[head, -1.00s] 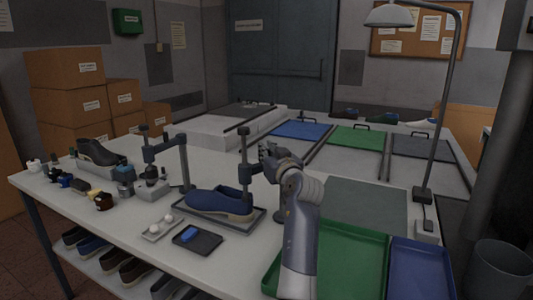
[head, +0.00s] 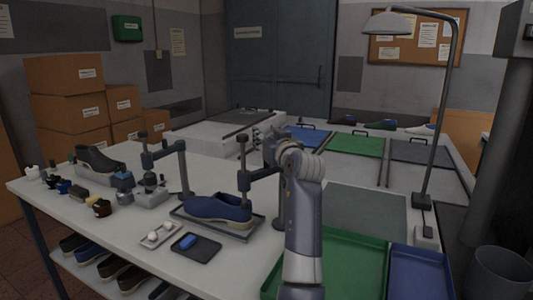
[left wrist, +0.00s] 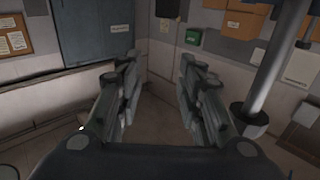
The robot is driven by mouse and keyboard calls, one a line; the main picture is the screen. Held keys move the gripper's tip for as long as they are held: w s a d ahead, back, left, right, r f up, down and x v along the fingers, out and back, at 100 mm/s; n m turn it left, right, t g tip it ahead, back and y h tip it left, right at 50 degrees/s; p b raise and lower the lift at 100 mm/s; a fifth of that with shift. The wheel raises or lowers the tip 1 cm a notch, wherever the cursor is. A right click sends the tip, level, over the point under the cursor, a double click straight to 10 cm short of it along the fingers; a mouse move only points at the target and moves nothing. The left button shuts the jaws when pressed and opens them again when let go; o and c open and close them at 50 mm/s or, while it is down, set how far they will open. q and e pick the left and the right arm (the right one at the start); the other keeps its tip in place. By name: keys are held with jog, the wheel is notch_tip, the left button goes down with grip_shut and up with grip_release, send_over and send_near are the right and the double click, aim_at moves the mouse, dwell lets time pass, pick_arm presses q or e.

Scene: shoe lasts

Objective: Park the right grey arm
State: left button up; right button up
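The right grey arm (head: 262,175) stands on a post (head: 282,205) at the right of the blue shoe (head: 218,208). It reaches left, and its upright rod (head: 243,158) stands over the shoe's right end. The left grey arm (head: 168,150) is turned left, clear of the shoe. My left gripper (head: 266,138) is raised beside and partly behind the right grey arm's post top; I cannot tell whether they touch. In the left wrist view its fingers (left wrist: 160,65) are apart with nothing between them. My right gripper is not in view.
The shoe lies in a grey tray (head: 245,236). In front are a small tray (head: 160,235) and a dark tray (head: 207,249) with a blue item. A green tray (head: 345,265) and a blue tray (head: 420,272) are at the right front. A lamp (head: 443,110) stands at right.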

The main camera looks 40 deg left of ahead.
pick_arm(q)
jog(key=shift+r, duration=1.7)
